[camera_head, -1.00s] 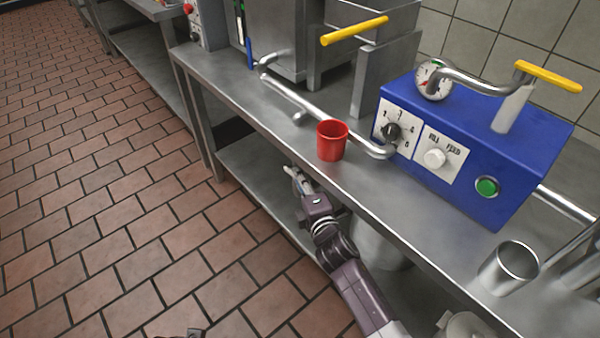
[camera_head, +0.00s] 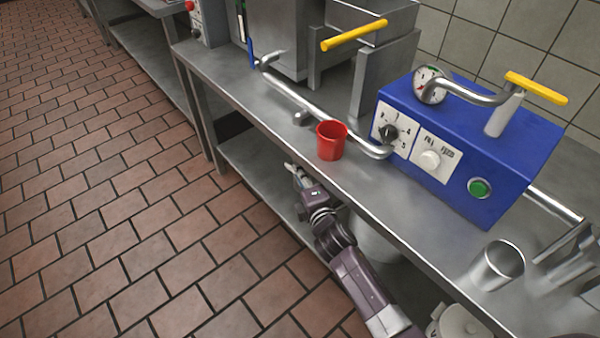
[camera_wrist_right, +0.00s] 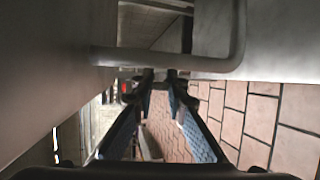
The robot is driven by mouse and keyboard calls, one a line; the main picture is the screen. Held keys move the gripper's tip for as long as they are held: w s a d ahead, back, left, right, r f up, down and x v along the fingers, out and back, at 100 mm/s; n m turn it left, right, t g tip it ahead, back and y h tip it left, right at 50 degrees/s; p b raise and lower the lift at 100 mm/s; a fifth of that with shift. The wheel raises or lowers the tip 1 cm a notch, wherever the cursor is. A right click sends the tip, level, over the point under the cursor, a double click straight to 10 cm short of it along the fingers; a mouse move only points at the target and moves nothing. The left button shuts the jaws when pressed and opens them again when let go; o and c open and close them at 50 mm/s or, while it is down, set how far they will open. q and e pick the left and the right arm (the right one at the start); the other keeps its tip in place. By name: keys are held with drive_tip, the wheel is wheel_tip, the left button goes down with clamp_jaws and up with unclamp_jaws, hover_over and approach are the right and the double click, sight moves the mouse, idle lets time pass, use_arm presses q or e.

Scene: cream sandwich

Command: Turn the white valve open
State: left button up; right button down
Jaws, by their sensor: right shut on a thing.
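A round white knob (camera_head: 430,160) sits on a white FILL/FEED plate on the front of the blue machine (camera_head: 462,205). It is the only white turning control I can make out. My right gripper (camera_head: 290,172) is well left of it and lower, below the table's front edge and left of the red cup. In the right wrist view its fingers (camera_wrist_right: 160,76) nearly meet just below a grey metal tube (camera_wrist_right: 190,62). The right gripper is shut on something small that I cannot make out. My left gripper is out of view.
A red cup (camera_head: 331,141) stands near the front edge of the steel table (camera_head: 395,195), with a metal cup (camera_head: 497,265) at right. A black dial (camera_head: 389,133), green button (camera_head: 479,188) and yellow-handled lever (camera_head: 536,88) are on the machine. Tiled floor (camera_head: 110,220) is clear at left.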

drive_tip(key=c, duration=1.9)
unclamp_jaws()
drive_tip(key=shift+c, duration=0.2)
drive_tip(key=shift+s, duration=0.1)
drive_tip(key=v, duration=1.2)
drive_tip(key=shift+c, duration=0.5)
